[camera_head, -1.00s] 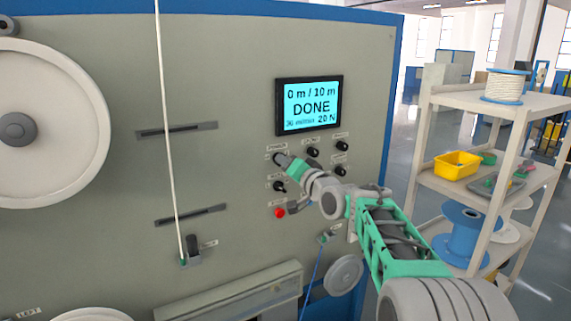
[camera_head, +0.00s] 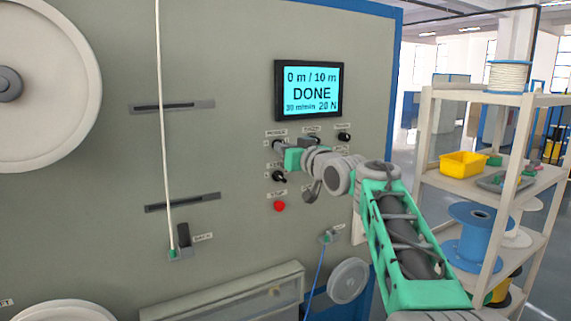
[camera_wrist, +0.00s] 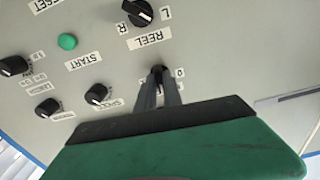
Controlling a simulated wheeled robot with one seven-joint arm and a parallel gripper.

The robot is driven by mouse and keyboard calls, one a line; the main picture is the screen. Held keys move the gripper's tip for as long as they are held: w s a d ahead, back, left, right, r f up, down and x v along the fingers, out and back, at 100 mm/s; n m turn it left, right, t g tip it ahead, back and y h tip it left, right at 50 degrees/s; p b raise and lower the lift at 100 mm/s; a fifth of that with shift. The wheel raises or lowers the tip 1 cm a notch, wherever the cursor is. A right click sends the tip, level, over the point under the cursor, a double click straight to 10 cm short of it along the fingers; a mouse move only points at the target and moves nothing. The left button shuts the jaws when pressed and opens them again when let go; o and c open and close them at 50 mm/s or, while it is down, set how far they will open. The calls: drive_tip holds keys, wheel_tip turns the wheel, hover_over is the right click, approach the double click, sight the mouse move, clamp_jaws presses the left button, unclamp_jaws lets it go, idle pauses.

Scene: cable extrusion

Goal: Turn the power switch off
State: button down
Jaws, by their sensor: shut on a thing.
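The power switch (camera_wrist: 158,70) is a small dark knob on the grey machine panel. In the wrist view only its top shows between my fingertips, with a "0" mark beside it. My gripper (camera_wrist: 160,82) is shut on it, the two fingers on either side. In the head view my gripper (camera_head: 281,146) reaches the panel from the right, just under the power label (camera_head: 276,133). The switch is mostly hidden there, and its exact turn angle cannot be told.
The display (camera_head: 309,90) reads "DONE", 0 m / 10 m. A black knob (camera_head: 279,177) and a red button (camera_head: 280,206) sit below my gripper. The wrist view shows the reel switch (camera_wrist: 138,12) and green start button (camera_wrist: 67,41). A shelf (camera_head: 470,186) stands at right.

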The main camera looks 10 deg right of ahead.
drive_tip(key=shift+n+b, duration=3.4)
drive_tip(key=shift+n, duration=1.4)
drive_tip(key=c, duration=1.5)
unclamp_jaws()
drive_tip(key=b+v, duration=0.2)
drive_tip(key=v, duration=0.5)
drive_tip(key=shift+s, duration=0.35)
